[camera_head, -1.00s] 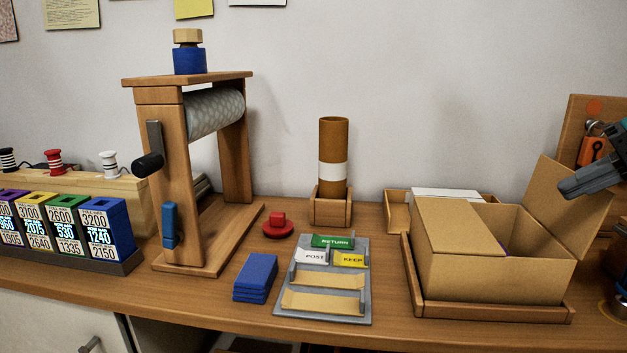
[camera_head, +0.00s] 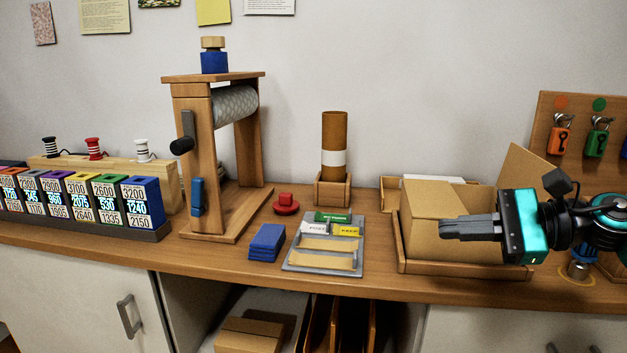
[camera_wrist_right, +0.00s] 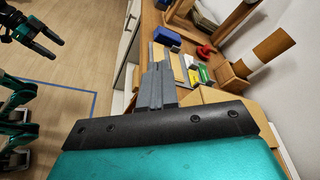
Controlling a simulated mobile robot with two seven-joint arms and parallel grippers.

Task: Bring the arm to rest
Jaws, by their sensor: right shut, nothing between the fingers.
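My right gripper (camera_head: 442,228) comes in from the right in the head view, pointing left. It hangs in front of the open cardboard box (camera_head: 425,217) and hides part of it. Its fingers are shut with nothing between them; the shut fingers (camera_wrist_right: 157,84) also show in the right wrist view. My left gripper (camera_wrist_right: 56,42) shows at the upper left of the right wrist view, away from the bench over the floor, its fingertips apart.
The box sits in a wooden tray (camera_head: 462,271). Left of it are a grey label tray (camera_head: 290,265), blue blocks (camera_head: 266,243), a cardboard tube (camera_head: 334,140) and a wooden roll stand (camera_head: 202,160). Padlocks (camera_head: 559,140) hang at the right. Open floor (camera_wrist_right: 60,75) lies beside the bench.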

